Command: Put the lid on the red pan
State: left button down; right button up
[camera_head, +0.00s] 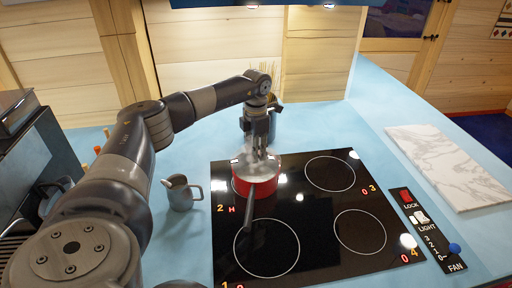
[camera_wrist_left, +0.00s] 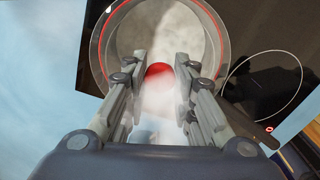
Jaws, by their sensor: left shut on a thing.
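The red pan (camera_head: 264,188) stands on the back left ring of the black hob, its dark handle pointing toward me. My left gripper (camera_head: 259,150) comes down from above over the pan. It is shut on the red knob (camera_wrist_left: 159,72) of the clear lid (camera_wrist_left: 128,38), which shows between the fingers in the left wrist view. The lid lies over the pan's opening, with the red rim showing around it. Steam and the fingers blur the edge, so I cannot tell whether the lid touches the pan. My right gripper is not in view.
The black hob (camera_head: 310,205) has other empty rings to the right and in front. A grey jug (camera_head: 181,193) stands left of the hob. A marble board (camera_head: 455,165) lies on the blue counter at right. A dark container (camera_head: 274,108) stands behind the gripper.

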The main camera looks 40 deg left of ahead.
pick_arm(q)
jog(key=shift+f, duration=0.45)
jog(key=shift+f, duration=0.35)
jog(key=c, duration=1.2)
grip_release()
jog(key=shift+d, duration=0.1)
jog(key=shift+c, duration=0.2)
jog(key=o, duration=0.5)
jog(key=shift+r, duration=0.1)
